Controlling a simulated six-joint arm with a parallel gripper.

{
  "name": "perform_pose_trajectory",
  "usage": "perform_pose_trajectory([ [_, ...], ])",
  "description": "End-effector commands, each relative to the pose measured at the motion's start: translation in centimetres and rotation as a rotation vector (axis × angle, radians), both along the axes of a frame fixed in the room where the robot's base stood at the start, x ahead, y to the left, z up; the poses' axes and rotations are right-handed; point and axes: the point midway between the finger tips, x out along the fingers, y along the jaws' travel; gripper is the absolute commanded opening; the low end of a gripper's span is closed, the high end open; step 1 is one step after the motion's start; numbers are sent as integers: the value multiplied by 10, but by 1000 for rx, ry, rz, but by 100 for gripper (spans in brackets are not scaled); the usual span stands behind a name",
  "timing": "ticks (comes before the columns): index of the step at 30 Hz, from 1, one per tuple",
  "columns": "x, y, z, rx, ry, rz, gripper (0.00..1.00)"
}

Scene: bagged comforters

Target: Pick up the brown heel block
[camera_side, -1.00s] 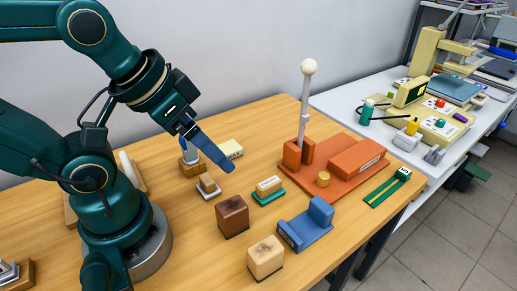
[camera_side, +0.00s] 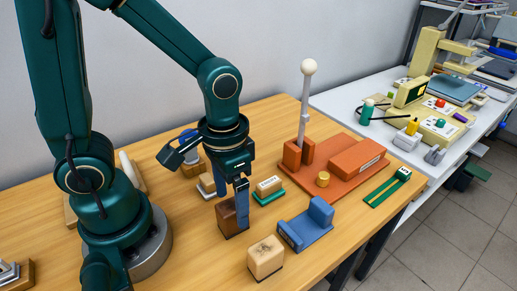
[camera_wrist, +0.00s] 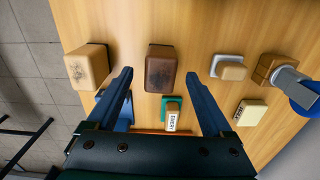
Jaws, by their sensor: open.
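The brown heel block (camera_side: 229,219) stands upright on the wooden table in the side view, directly below my gripper (camera_side: 233,205). One blue finger passes in front of the block's right side and hides part of it. In the wrist view the brown heel block (camera_wrist: 160,70) lies between the two blue fingers of my open gripper (camera_wrist: 158,80), with a gap on each side. The dark top of the block faces the camera.
A tan block (camera_side: 266,257) stands in front, and a blue holder (camera_side: 308,226) sits to the right. A green-based stamp (camera_side: 269,188) is close behind the block. A grey-based block (camera_side: 207,186) is behind left. An orange fixture (camera_side: 345,165) with a tall post stands farther right.

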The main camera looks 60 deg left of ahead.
Motion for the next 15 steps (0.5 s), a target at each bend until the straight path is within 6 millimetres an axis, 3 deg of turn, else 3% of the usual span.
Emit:
perform_pose_trajectory([
  [6, -1, 0, -24, 1, 6, 1, 85],
  [15, 0, 0, -33, 1, -1, 1, 85],
])
